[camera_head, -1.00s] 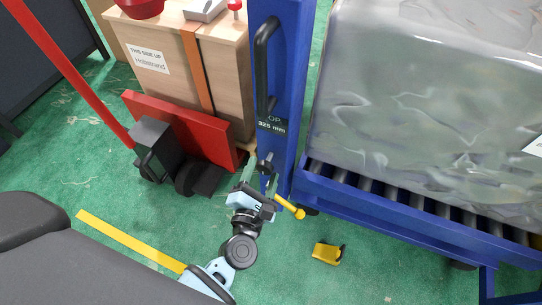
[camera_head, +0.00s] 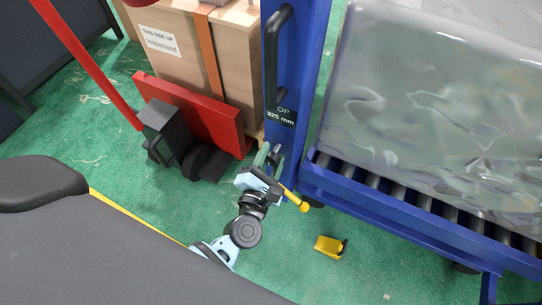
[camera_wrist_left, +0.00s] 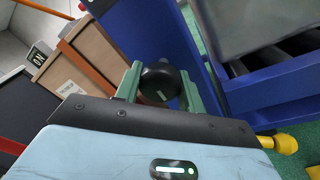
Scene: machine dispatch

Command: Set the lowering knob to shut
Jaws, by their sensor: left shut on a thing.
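The black round knob (camera_wrist_left: 160,82) has a small pale mark on its face and sits low on the blue post (camera_head: 292,70). In the left wrist view it lies between the two green fingers of my left gripper (camera_wrist_left: 158,92), which are shut on it. In the head view my left gripper (camera_head: 269,158) is at the foot of the post, below the label "OP 325 mm" (camera_head: 281,117), and mostly hides the knob. I cannot read which setting the knob is at. My right gripper is in neither view.
A yellow lever with a ball end (camera_head: 303,206) sticks out beside the gripper. A yellow pedal (camera_head: 329,246) is near the floor. A blue roller conveyor (camera_head: 400,205) carries a wrapped load at right. A red truck (camera_head: 195,110) with cartons stands at left.

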